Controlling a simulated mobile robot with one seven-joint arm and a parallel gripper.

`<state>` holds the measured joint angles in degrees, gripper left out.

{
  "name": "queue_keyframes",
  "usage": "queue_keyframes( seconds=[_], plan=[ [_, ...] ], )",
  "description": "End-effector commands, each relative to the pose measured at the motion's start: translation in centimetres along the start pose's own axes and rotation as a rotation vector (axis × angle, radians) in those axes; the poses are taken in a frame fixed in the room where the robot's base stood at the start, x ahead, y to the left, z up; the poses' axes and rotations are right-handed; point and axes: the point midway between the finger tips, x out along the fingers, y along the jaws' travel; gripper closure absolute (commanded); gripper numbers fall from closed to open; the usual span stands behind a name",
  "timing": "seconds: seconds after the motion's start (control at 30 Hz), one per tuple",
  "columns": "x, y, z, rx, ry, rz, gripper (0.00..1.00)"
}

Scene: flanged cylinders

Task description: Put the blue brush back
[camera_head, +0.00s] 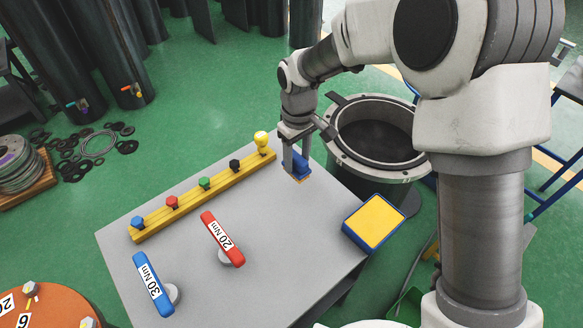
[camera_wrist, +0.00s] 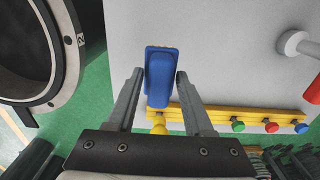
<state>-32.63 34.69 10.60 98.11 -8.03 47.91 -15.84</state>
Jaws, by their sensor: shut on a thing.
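The blue brush (camera_head: 301,163) is upright at the table's far right corner, with a thin yellowish strip at its lower end. My gripper (camera_head: 295,160) points down and is shut on it. In the wrist view the blue brush (camera_wrist: 160,78) lies between my two fingers (camera_wrist: 160,74). I cannot tell whether its lower end touches the table or hovers just above it. A blue-rimmed tray with a yellow face (camera_head: 374,221) sits at the table's right edge, apart from the brush.
A yellow rail (camera_head: 205,194) with several coloured knobs runs along the grey table (camera_head: 265,285). A red 20 Nm tool (camera_head: 222,238) and a blue 30 Nm tool (camera_head: 153,284) lie in front. An open flanged cylinder (camera_head: 340,155) stands behind my gripper. The table's middle right is clear.

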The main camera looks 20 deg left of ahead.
Motion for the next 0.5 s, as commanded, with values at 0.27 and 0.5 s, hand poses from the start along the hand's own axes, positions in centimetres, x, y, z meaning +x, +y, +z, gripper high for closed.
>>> queue_keyframes(
  seconds=[0.27,0.5],
  plan=[
    [1.4,-0.1,-2.0,0.0,0.0,0.001,1.0],
    [4.6,-0.1,-1.9,0.0,-0.003,0.0,1.0]
  ],
)
